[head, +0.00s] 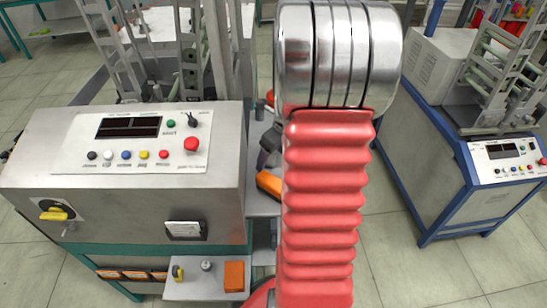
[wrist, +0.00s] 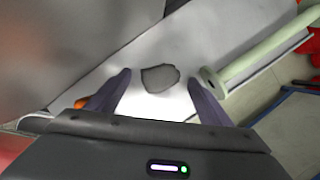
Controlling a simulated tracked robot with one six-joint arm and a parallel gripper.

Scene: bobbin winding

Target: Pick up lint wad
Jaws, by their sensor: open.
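The lint wad (wrist: 160,79) is a small, flat-looking grey lump on a pale surface (wrist: 150,53), near the middle of the wrist view. My gripper (wrist: 160,75) is open, with one dark finger to the left of the wad and one to the right. Gaps show between the wad and both fingers, and nothing is held. I cannot tell how far the fingertips are above the surface. In the head view my red-sleeved arm covers the middle, and neither the gripper nor the wad can be made out.
A pale green tube (wrist: 255,58) lies close to the right finger. An orange item (wrist: 81,102) shows beside the left finger. A grey control box (head: 60,150) stands at left. A blue-framed machine (head: 450,150) stands at right, with open floor before it.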

